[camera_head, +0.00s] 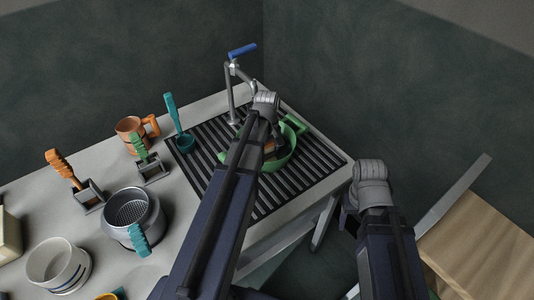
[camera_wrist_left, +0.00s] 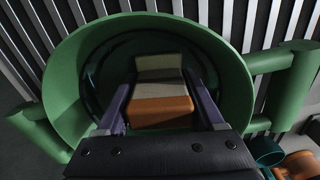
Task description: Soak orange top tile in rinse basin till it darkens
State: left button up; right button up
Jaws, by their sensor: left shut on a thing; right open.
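The green rinse basin (camera_head: 288,158) stands on the slatted rack at the far right of the counter. It also shows in the left wrist view (camera_wrist_left: 62,85), with a dark inside. My left gripper (camera_wrist_left: 160,88) reaches down into the basin and is shut on the tile (camera_wrist_left: 160,108). The tile has an orange near part, a grey-beige middle and a paler far part. It lies between the two fingers, inside the basin's rim. I cannot tell the water level or whether the tile touches the bottom. My right arm is at the right of the head view; its fingers are hidden.
A tap with a blue lever (camera_head: 242,50) stands behind the basin. A wooden surface (camera_head: 480,250) is at the right.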

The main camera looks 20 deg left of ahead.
pick_arm(q)
jog(key=shift+f, duration=0.35)
jog(key=shift+r, duration=0.15)
dwell(4.0)
jog(key=shift+r+p, duration=5.25)
jog(key=shift+r, duration=0.15)
